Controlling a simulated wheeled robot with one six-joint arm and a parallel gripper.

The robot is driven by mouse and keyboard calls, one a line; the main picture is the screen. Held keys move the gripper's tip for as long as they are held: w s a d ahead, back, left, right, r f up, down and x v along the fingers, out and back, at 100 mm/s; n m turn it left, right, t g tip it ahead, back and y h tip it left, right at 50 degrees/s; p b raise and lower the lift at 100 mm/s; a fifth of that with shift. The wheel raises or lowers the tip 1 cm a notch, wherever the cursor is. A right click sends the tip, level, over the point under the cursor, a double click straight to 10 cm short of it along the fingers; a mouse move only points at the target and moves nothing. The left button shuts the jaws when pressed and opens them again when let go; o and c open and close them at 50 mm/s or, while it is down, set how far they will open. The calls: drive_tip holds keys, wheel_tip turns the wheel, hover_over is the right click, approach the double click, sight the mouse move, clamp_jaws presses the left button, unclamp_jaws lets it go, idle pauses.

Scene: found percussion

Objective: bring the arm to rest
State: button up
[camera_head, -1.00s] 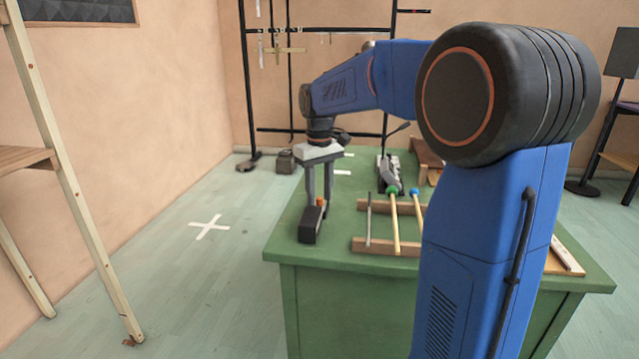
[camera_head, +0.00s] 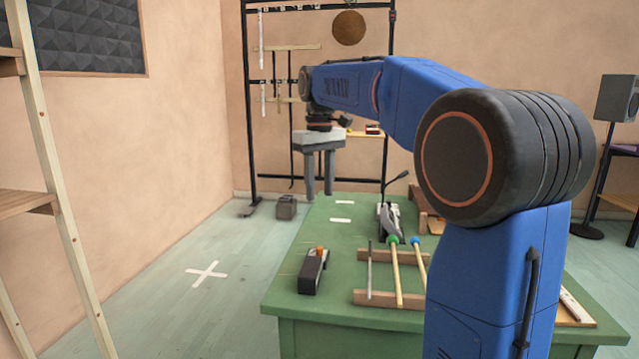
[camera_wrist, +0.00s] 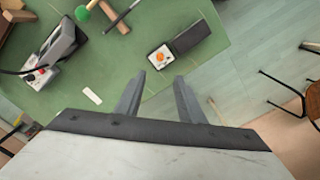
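My gripper (camera_head: 319,188) hangs pointing down above the far left part of the green table (camera_head: 290,292), clear of the tabletop. Its two grey fingers are apart with nothing between them; the wrist view also shows the empty fingers (camera_wrist: 158,95). A black box-shaped device with an orange knob (camera_head: 313,272) lies on the table's near left part, below and nearer than the gripper. In the wrist view the device (camera_wrist: 185,38) lies beyond the fingertips, not touching them.
Mallets (camera_head: 396,270) lie across a wooden rack (camera_head: 375,298). A grey-black device (camera_head: 389,222) with a thin arm stands behind them. A black rack (camera_head: 250,110) with hanging bars and a round brown disc (camera_head: 348,28) stands at the back. A wooden ladder-like frame (camera_head: 55,180) is at left.

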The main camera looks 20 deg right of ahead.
drive_tip(key=shift+r, duration=0.55)
drive_tip(key=s+a+f+t, duration=0.1)
drive_tip(key=s+f, duration=0.7)
drive_tip(key=s, duration=0.2)
drive_tip(key=s+a+f+m+t, duration=0.1)
drive_tip(key=s+f+t, duration=0.1)
drive_tip(key=s+f, duration=0.6)
drive_tip(key=s+a+f+m+t, duration=0.1)
drive_tip(key=s+f, duration=0.6)
drive_tip(key=s, duration=0.7)
drive_tip(key=shift+s+a+f+t, duration=0.25)
drive_tip(key=shift+a+f+t, duration=0.15)
drive_tip(key=shift+a, duration=0.15)
idle(0.4)
